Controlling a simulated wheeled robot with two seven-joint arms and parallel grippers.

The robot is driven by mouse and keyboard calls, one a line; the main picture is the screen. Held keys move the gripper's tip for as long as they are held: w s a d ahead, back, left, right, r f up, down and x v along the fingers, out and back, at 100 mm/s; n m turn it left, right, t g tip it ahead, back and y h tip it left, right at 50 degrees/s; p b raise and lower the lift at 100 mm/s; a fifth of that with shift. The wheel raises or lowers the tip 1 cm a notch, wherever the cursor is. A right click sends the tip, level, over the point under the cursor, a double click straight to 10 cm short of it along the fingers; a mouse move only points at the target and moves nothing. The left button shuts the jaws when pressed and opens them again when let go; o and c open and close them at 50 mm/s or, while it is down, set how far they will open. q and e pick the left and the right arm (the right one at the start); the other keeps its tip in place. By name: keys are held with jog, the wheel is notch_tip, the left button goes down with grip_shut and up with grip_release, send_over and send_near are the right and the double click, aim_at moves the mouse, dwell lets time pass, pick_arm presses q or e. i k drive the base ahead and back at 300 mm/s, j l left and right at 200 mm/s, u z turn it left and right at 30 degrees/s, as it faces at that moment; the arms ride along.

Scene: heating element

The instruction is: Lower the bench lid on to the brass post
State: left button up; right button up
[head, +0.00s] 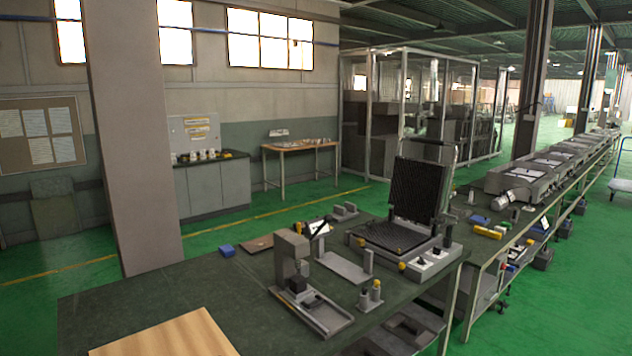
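The bench lid (418,190) is a dark ribbed panel. It stands raised, nearly upright, at the back of a grey bench device with a dark ribbed bed (392,236). A thin upright metal arm (443,185) stands along the lid's right side. I cannot single out the brass post for sure. A small yellow-topped peg (376,286) stands on a little grey block in front of the device, and a small yellow knob (402,266) sits on the device's front edge. The lid is apart from both. Neither of my grippers is in view.
The device stands on a dark green workbench (220,290). A grey press-like fixture (292,262), a flat grey plate with a post (343,266) and a wooden board (170,336) share the bench. The bench's left part is mostly clear. A conveyor line (540,180) runs behind at right.

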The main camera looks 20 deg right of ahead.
aim_at(420, 190)
jog(key=i+l, duration=0.2)
jog(key=l, duration=0.45)
jog(key=i+l+z, duration=0.1)
jog(key=l, duration=0.5)
jog(key=i+l, duration=0.3)
jog(key=l, duration=0.35)
jog(key=i+l+z, duration=0.15)
jog(key=l, duration=0.45)
jog(key=i+l, duration=0.3)
jog(key=l, duration=0.3)
jog(key=i+l+z, duration=0.1)
jog(key=i+l, duration=0.15)
jog(key=l, duration=0.35)
jog(key=i+l, duration=0.25)
jog(key=l, duration=0.3)
jog(key=i+l+z, duration=0.1)
jog(key=i+l, duration=0.15)
jog(key=l, duration=0.35)
